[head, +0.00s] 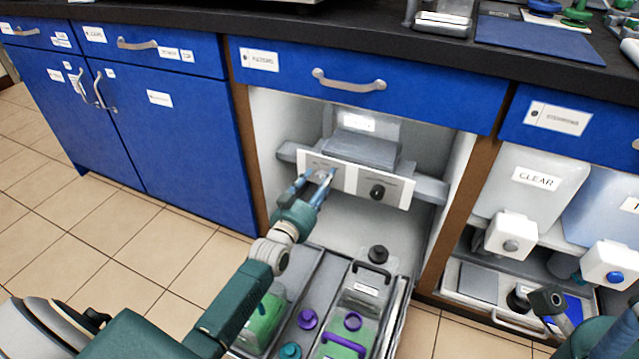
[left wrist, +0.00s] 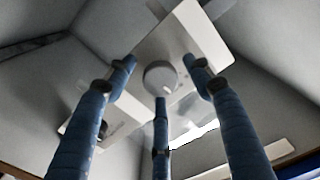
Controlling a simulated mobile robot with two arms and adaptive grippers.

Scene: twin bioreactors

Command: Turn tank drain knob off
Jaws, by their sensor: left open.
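A white panel (head: 345,176) with two knobs is fixed across the front of the open cabinet bay. Its right knob (head: 377,191) is black and uncovered. The left knob is hidden in the head view by my left gripper (head: 317,182). In the left wrist view a round grey knob (left wrist: 160,77) sits on the white panel (left wrist: 200,38), between the spread blue fingers of my left gripper (left wrist: 162,80). The gripper is open with its fingers around the knob; I cannot tell whether they touch it. My right gripper is not clearly shown.
A grey tank (head: 362,150) stands behind the panel. A pulled-out drawer (head: 318,282) with bottles and lidded containers lies below my left arm. A blue drawer front (head: 410,92) is above. At right is a tank labelled CLEAR (head: 530,190) with a white tap box.

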